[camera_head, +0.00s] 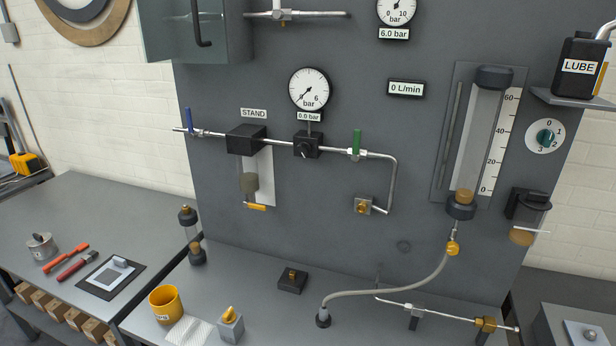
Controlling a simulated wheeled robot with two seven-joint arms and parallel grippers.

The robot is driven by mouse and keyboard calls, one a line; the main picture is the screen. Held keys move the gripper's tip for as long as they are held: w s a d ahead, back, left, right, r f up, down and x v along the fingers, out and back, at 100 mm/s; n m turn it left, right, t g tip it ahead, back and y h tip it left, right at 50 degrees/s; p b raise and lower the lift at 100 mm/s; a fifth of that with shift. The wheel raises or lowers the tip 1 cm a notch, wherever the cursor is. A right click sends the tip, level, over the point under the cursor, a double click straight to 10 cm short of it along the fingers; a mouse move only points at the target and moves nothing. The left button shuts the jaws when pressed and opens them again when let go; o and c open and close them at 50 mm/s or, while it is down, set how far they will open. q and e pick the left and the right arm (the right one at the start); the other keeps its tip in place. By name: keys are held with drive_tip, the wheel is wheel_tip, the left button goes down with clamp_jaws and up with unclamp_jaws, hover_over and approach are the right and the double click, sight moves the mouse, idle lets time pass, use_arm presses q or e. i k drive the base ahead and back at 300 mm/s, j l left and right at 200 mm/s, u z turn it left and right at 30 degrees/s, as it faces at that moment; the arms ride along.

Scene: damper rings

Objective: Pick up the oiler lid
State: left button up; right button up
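No gripper of mine shows in the head view. I cannot tell for sure which thing is the oiler lid. A dark-topped vessel with amber liquid (524,236), possibly the oiler, is mounted at the right edge of the grey panel; its dark top part (527,203) is in place. A small dark block with a brass piece on top (292,281) sits on the bench. A light grey block with a yellow knob (230,324) stands at the bench's front.
A yellow cup (166,304) stands on the bench (260,300) beside a white cloth (189,333). A grey hose (400,290) and a metal pipe (455,315) occupy the bench's right. A LUBE bottle (581,66) stands on a shelf. The middle of the bench is mostly clear.

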sight(534, 201)
drive_tip(key=z, duration=1.35)
